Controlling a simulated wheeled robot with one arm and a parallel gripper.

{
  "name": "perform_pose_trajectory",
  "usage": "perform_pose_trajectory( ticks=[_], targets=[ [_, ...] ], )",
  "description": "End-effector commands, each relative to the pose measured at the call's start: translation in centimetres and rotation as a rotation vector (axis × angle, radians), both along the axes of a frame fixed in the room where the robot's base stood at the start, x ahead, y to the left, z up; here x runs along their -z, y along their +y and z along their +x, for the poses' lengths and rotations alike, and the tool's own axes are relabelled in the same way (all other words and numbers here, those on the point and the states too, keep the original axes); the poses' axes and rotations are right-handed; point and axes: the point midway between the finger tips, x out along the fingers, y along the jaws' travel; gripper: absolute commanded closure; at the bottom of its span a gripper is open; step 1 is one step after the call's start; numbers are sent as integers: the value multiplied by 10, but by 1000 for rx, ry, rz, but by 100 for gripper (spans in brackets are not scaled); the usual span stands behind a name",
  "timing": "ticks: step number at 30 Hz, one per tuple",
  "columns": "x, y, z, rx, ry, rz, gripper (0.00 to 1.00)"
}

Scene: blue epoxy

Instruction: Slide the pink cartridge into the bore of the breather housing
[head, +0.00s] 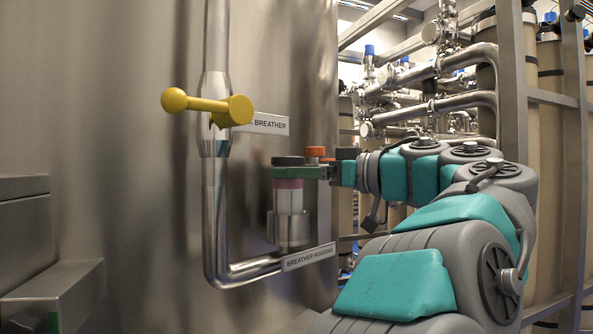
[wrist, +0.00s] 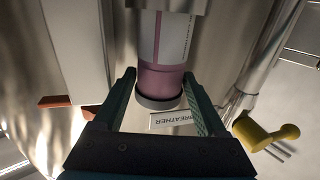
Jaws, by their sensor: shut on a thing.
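The pink cartridge (head: 289,199) stands upright, with a dark cap, a pink band and a white lower body. Its lower end meets the top of the metal breather housing (head: 290,232) and appears to be partly inside it; the depth is hard to tell. My gripper (head: 288,172) is shut on the cartridge at its upper end, just under the dark cap. In the wrist view, my gripper (wrist: 163,95) has its fingers on either side of the cartridge (wrist: 161,75). The white body runs up to the housing (wrist: 172,5) at the top edge.
A yellow valve handle (head: 210,105) sticks out from the vertical steel pipe (head: 216,190), left of the cartridge. A breather label (head: 268,123) and a breather housing label (head: 308,257) are nearby. The large steel tank (head: 120,130) stands behind.

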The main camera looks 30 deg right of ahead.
Motion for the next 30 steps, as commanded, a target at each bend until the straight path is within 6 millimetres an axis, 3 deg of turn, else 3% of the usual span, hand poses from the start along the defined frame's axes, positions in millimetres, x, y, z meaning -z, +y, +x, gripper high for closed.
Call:
perform_pose_trajectory(
  ticks=[23, 24, 30],
  targets=[
    [15, 1, 0, -1, 0, -1, 89],
    [15, 0, 0, -1, 0, -1, 24],
    [15, 0, 0, 0, 0, -1, 1]
  ],
)
